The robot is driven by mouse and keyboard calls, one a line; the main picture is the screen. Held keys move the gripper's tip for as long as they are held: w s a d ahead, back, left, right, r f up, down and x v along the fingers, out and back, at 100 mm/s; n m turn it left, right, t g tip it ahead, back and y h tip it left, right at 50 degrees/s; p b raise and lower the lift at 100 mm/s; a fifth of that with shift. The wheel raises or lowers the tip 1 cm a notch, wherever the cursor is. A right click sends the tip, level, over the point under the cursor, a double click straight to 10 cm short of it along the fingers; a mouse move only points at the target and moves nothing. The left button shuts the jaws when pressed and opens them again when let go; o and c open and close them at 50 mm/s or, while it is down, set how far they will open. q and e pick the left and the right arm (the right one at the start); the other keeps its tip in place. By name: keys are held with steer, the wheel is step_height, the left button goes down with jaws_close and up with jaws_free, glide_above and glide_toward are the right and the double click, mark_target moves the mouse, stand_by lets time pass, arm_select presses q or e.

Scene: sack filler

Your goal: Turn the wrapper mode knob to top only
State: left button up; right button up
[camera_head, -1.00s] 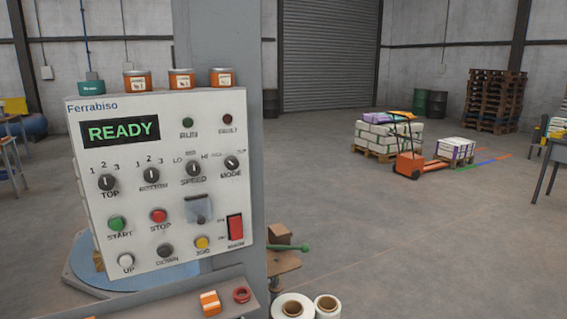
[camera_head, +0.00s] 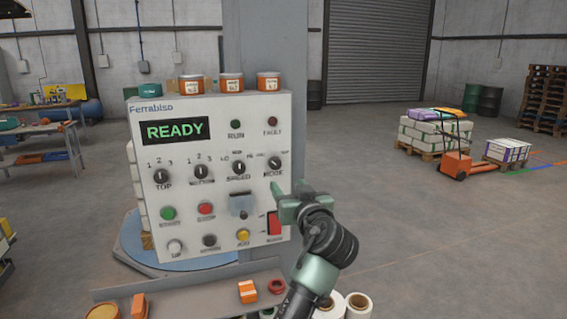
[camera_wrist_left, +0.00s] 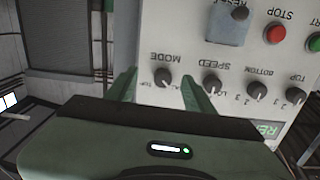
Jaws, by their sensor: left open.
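The wrapper control panel (camera_head: 222,222) is a white box reading READY on its display (camera_head: 174,130). The black mode knob (camera_head: 275,163) sits at the right end of its row of knobs; its white mark appears to point up and left, and its small position labels are hard to read. My left gripper (camera_head: 288,188) is open and empty, just below and right of the mode knob, apart from the panel. In the left wrist view the panel appears upside down, with the mode knob (camera_wrist_left: 162,78) between the two finger tips. My right gripper is out of view.
The speed knob (camera_head: 239,168) is just left of the mode knob. A red switch (camera_head: 274,222) is below, close to my left gripper. Tins (camera_head: 231,83) stand on the panel's top. A shelf with an orange block (camera_head: 248,291) lies below.

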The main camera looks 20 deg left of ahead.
mark_target(276, 165)
arm_select(q)
steer(key=shift+n+y, duration=0.3)
steer(key=shift+n, duration=0.1)
steer(key=w+a+r+p, duration=0.2)
steer(key=w, duration=0.1)
steer(key=w+a+r+p, duration=0.1)
steer(key=a, duration=0.1)
steer(key=shift+w, duration=0.4)
steer(key=shift+w+a+f, duration=0.2)
steer(key=shift+w+a, duration=0.15)
steer(key=shift+w, duration=0.15)
jaws_close()
